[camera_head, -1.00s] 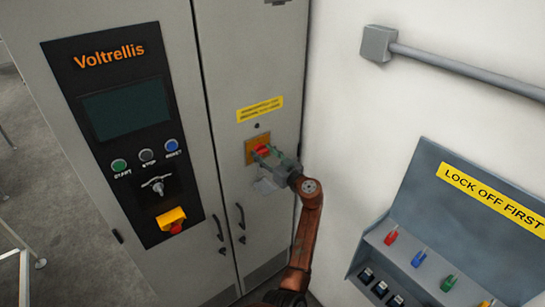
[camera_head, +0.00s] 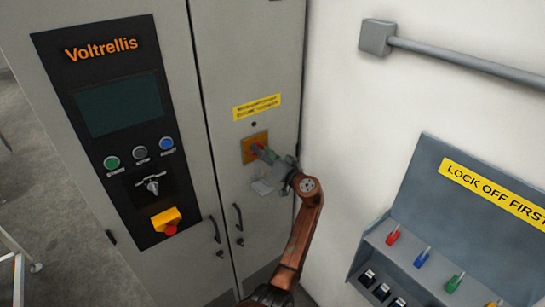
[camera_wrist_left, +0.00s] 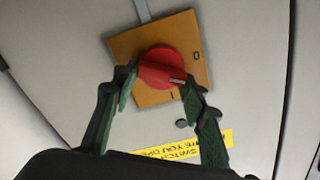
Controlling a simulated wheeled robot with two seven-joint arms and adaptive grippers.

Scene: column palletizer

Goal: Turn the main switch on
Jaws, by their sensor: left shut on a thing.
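The main switch is a red rotary knob (camera_head: 260,146) on an orange-yellow plate (camera_head: 247,152) on the right cabinet door. In the left wrist view the red knob (camera_wrist_left: 160,68) sits between the green finger pads of my left gripper (camera_wrist_left: 158,88), which is shut on it. The knob's white mark lies between the plate's 0 and I marks. In the head view my left gripper (camera_head: 267,154) reaches the switch from the lower right and partly hides it. My right gripper is not in view.
A control panel (camera_head: 152,133) with buttons, a selector and a yellow-red emergency stop (camera_head: 166,221) is on the left door. A lockout station (camera_head: 470,240) and a grey conduit (camera_head: 460,60) are on the right wall.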

